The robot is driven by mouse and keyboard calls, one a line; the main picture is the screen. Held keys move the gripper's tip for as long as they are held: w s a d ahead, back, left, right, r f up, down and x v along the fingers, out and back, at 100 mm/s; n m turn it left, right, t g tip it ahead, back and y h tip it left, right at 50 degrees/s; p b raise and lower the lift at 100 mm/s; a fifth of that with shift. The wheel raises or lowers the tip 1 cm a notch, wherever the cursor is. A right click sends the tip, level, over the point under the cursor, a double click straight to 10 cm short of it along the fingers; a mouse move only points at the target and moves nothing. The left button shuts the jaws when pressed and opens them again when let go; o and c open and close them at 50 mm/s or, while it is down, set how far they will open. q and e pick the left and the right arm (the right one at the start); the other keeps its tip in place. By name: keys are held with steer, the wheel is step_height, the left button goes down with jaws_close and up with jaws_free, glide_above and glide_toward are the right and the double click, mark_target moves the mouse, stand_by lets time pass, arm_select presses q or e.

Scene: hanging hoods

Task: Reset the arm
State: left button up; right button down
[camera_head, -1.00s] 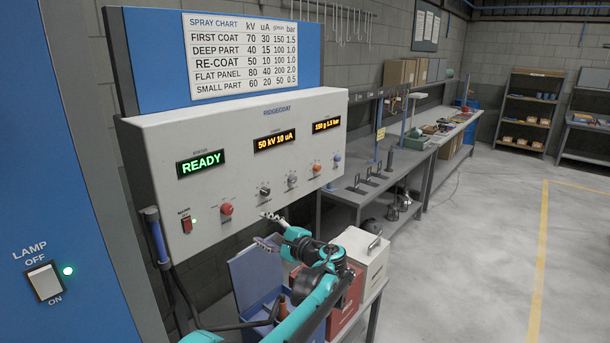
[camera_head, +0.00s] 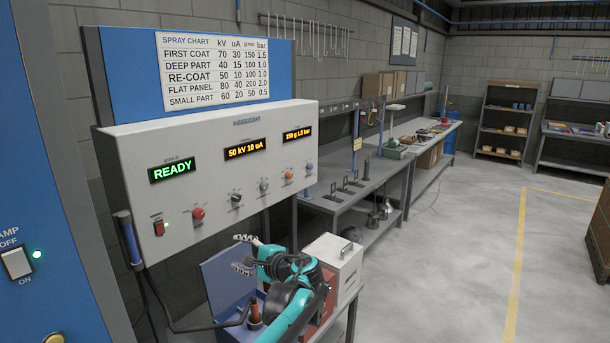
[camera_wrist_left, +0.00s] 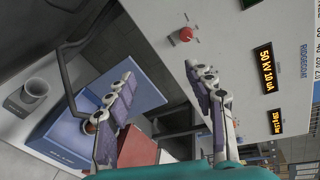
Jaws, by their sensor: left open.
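My left gripper (camera_head: 245,253) is open and empty on my teal left arm, below the front of the white control panel (camera_head: 130,148). In the left wrist view its two fingers (camera_wrist_left: 167,95) are spread apart, with nothing between them. The panel's status display reads READY (camera_head: 172,170), and another display reads 50 kV 10 uA (camera_head: 245,146). A red knob (camera_head: 198,214) is on the panel, to the upper left of the gripper in the head view. My right gripper is not in view.
An open blue box (camera_head: 222,277) is below the gripper, beside a white box (camera_head: 335,258) with a handle. A workbench (camera_head: 375,180) runs along the back wall. A lamp switch (camera_head: 17,262) is on the blue cabinet at left. The floor at right is mostly clear.

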arm_select(q)
steer(key=s+a+f+n+g+h+b, duration=0.1)
steer(key=s+a+f+n+g+h, duration=0.25)
steer(key=s, duration=0.75)
steer(key=s+d+f+n+h+b, duration=0.1)
steer(key=s+f+n+h, duration=0.1)
steer(key=s+f, duration=0.3)
steer(key=s+d+f+n+h+b, duration=0.1)
steer(key=s+f+n+h, duration=0.2)
steer(key=s, duration=0.9)
steer(key=s+d+f+n+h+b, duration=0.1)
steer(key=s+f+n+h, duration=0.2)
steer(key=s+f, duration=0.4)
steer(key=shift+s+d+f+n, duration=0.25)
steer(key=shift+s+n, duration=0.2)
steer(key=shift+s, duration=0.7)
